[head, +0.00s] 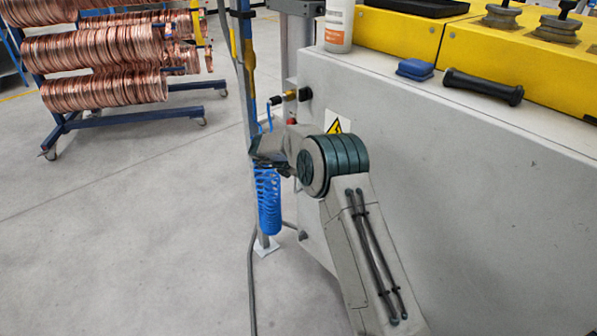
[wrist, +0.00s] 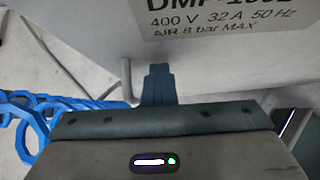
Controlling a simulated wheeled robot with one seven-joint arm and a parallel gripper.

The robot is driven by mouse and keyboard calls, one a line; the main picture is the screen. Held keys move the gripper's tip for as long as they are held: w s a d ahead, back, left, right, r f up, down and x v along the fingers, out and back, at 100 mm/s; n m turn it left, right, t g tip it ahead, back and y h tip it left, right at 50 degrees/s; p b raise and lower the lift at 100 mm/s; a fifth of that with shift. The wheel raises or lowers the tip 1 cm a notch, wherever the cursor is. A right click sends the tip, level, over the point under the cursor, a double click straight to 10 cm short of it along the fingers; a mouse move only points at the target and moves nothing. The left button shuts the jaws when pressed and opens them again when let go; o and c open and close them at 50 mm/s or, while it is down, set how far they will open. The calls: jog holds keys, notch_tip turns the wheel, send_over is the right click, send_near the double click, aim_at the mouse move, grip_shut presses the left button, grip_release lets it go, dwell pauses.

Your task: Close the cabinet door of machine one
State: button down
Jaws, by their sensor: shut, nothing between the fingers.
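The machine (head: 440,190) is a large light-grey cabinet body with a yellow top, on the right of the head view. No open door can be made out on the side facing me. In the wrist view, a grey panel (wrist: 90,25) carries a rating label (wrist: 215,18) reading 400 V, 32 A, 50 Hz. A thin grey bent rod (wrist: 126,80) is left of the fingers. In the head view my arm hides the fingers.
A blue coiled hose (head: 268,200) hangs beside a post left of my arm; it appears close in the wrist view (wrist: 35,125). Floor (head: 130,230) at left is clear.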

jog(key=s+a+f+p+v, duration=0.1)
jog(key=f+v, duration=0.1)
jog(key=v, duration=1.1)
jog(key=w+d+r+n+t+y+p, duration=0.1)
jog(key=w+r+n+t+y+p, duration=0.15)
jog(key=r+n, duration=0.45)
jog(key=w+d+r+n+t+y+p, duration=0.1)
jog(key=d+r+n+t, duration=0.2)
jog(key=r, duration=0.7)
jog(key=s+r+n+t+y+p, duration=0.2)
jog(key=s+r+n+y+p, duration=0.3)
jog(key=r+n, duration=0.8)
jog(key=s+d+f+n+g+p, duration=0.1)
jog(key=s+d+n, duration=0.4)
jog(key=s, duration=0.7)
jog(key=s+d+f+n+g+h+p, duration=0.1)
jog(key=s+d+f+n+g+p, duration=0.1)
jog(key=s+d+n+g, duration=0.4)
jog(key=s+d+f+n+g+p, duration=0.2)
jog(key=s+d+n, duration=0.4)
jog(key=s+n, duration=0.6)
jog(key=s+g+p, duration=0.1)
jog(key=s, duration=0.7)
jog(key=shift+f+h, duration=0.2)
jog(key=shift+h, duration=0.15)
